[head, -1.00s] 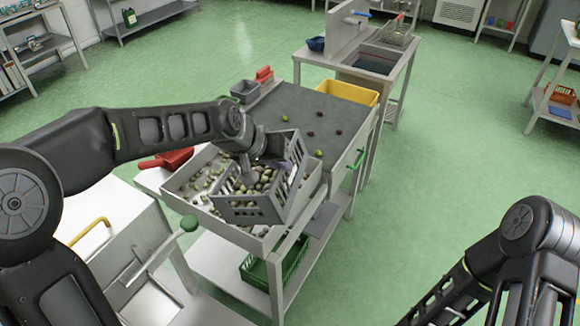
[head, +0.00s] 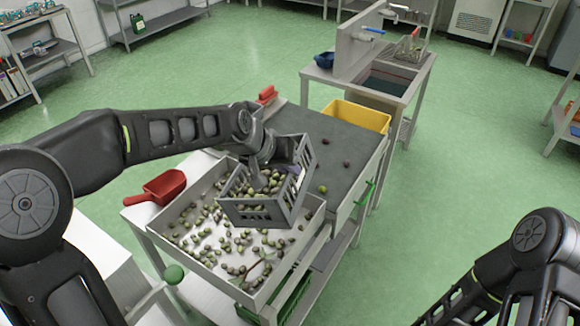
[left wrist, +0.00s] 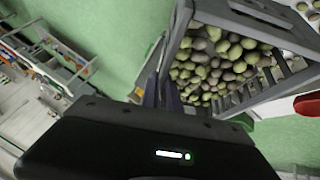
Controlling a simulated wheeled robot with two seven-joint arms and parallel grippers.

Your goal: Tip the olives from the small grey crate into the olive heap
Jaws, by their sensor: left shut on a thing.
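The small grey crate (head: 257,214) hangs tilted over the far right part of a shallow pale tray (head: 183,262). My left gripper (head: 266,172) is shut on the crate's wall; the fingers also show at that wall in the left wrist view (left wrist: 160,88). Many green and dark olives (left wrist: 222,62) lie inside the crate. The olive heap (head: 228,240) is a loose scatter across the tray floor, with bare patches between. Part of it is hidden behind the crate. Of my right arm only links show at the lower right; its gripper is out of view.
A red scoop (head: 163,187) lies left of the tray. A dark grey worktop (head: 345,150) with a few loose fruits adjoins the tray on the right, with a yellow bin (head: 357,116) behind. A green crate (head: 292,300) sits below. Open green floor lies to the right.

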